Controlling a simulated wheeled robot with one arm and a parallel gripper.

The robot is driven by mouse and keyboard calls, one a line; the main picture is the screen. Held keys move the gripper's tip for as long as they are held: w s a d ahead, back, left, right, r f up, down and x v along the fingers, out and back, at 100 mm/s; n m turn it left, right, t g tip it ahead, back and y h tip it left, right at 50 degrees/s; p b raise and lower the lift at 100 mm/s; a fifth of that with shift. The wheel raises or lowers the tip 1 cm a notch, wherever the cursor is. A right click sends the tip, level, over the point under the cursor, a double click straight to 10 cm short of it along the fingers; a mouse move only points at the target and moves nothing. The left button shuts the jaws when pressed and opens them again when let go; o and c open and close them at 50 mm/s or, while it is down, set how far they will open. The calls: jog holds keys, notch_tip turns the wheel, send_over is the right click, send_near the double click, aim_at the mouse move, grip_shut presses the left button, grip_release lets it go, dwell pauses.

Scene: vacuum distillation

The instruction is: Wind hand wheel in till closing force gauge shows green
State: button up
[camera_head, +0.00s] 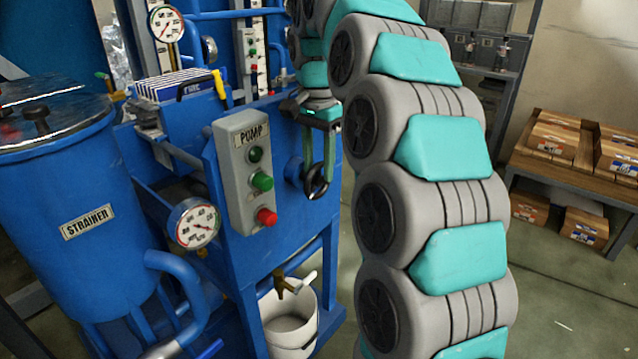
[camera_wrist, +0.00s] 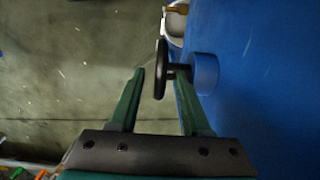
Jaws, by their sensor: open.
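The black hand wheel (camera_head: 318,181) sits on a short blue hub on the side of the blue frame. In the wrist view the hand wheel (camera_wrist: 161,70) is seen edge-on, with its hub (camera_wrist: 204,72) to the right. My gripper (camera_head: 319,168) reaches down to it with two green fingers. In the wrist view my gripper (camera_wrist: 159,76) is open, with the near rim between the fingers. The left finger is apart from the rim; contact of the right finger cannot be told. A dial gauge (camera_head: 194,223) and another gauge (camera_head: 166,24) show; their labels are unreadable.
A grey pump switch box (camera_head: 244,172) stands left of the wheel. A white bucket (camera_head: 289,325) stands below, under a brass tap. A blue strainer tank (camera_head: 62,215) is at the left. Shelves with boxes (camera_head: 552,135) are at the right, with open floor before them.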

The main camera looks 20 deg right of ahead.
aim_at(318, 198)
jog(key=shift+f, duration=1.6)
grip_shut()
